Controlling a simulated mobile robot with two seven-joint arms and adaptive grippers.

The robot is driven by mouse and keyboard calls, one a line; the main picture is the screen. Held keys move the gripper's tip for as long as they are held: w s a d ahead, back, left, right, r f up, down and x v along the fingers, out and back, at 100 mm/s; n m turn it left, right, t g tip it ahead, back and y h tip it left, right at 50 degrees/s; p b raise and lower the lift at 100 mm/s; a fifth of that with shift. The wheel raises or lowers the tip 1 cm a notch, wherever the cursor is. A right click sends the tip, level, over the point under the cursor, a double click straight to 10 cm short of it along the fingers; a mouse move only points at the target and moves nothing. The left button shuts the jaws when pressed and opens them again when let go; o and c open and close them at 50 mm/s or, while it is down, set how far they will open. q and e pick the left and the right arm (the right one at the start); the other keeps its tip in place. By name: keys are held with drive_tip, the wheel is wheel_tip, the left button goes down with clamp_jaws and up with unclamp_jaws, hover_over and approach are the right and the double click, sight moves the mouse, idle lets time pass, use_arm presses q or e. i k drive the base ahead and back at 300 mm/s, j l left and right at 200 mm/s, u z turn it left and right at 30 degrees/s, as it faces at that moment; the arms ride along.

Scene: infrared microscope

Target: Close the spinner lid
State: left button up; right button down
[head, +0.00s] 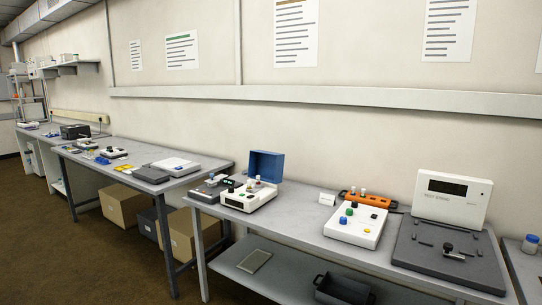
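A white bench device (248,196) with a blue lid (266,166) stands at the left end of the near table. The lid is raised upright at its back, so it stands open. This looks like the spinner, but I cannot read a label on it. Small knobs show on its top, and its inside is too small to make out. Neither of my grippers is in view.
The near table (307,213) also holds a dark device (208,188), a white button box (356,225), an orange strip (364,199) and a large grey unit with an upright display panel (452,200). Boxes stand under the far table (135,178). Brown floor lies open at left.

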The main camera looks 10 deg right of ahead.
sight(270, 165)
drive_tip(key=i+j, duration=0.35)
drive_tip(key=i, duration=0.2)
drive_tip(key=i+j, duration=0.35)
drive_tip(key=i, duration=0.15)
drive_tip(key=j+u, duration=0.05)
